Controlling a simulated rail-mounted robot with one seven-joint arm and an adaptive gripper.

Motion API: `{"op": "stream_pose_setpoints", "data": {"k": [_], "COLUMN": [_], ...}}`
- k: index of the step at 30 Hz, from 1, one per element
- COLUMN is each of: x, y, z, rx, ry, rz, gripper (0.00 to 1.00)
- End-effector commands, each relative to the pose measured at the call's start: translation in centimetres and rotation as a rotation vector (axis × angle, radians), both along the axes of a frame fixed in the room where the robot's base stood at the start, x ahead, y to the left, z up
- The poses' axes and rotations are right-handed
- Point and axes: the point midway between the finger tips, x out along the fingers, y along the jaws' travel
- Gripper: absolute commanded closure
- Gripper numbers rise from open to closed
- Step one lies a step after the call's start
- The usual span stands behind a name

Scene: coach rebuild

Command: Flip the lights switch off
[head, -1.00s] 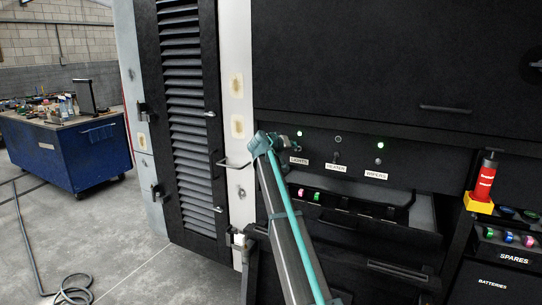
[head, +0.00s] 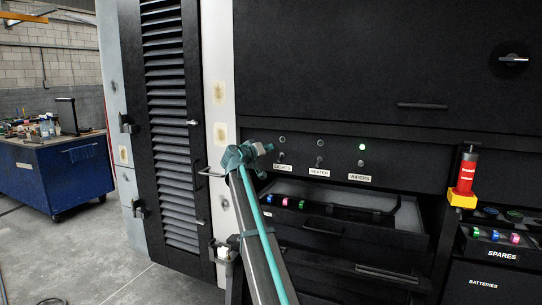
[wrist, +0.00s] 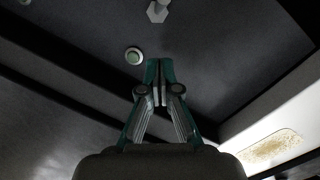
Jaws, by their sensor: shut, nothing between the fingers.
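The lights switch (head: 281,156) is a small toggle on the black panel, above its LIGHTS label (head: 280,167). The lamp above it (head: 282,140) looks unlit in the head view. My gripper (head: 266,149) is just left of the switch in that view, its fingers shut and empty. In the wrist view my closed fingertips (wrist: 160,66) are beside a round lamp (wrist: 133,56) with a dull green centre. A hexagonal switch base (wrist: 157,12) shows beyond the tips, apart from them; its lever's position is unclear.
The heater switch (head: 319,162) and wipers switch (head: 361,163) sit to the right; the wipers lamp (head: 362,147) glows green. An open drawer (head: 340,236) juts out below. A louvred door (head: 172,120) stands left, and a red-and-yellow beacon (head: 465,180) right.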

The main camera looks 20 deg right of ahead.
Motion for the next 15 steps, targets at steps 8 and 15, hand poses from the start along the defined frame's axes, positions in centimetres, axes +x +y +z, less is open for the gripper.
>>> {"op": "stream_pose_setpoints", "data": {"k": [8,15], "x": [-3.2,-4.9], "y": [4.8,7.6], "z": [-1.1,-1.7], "rx": [0.0,0.0], "ry": [0.0,0.0], "rz": [0.001,0.001], "gripper": [1.0,1.0]}}
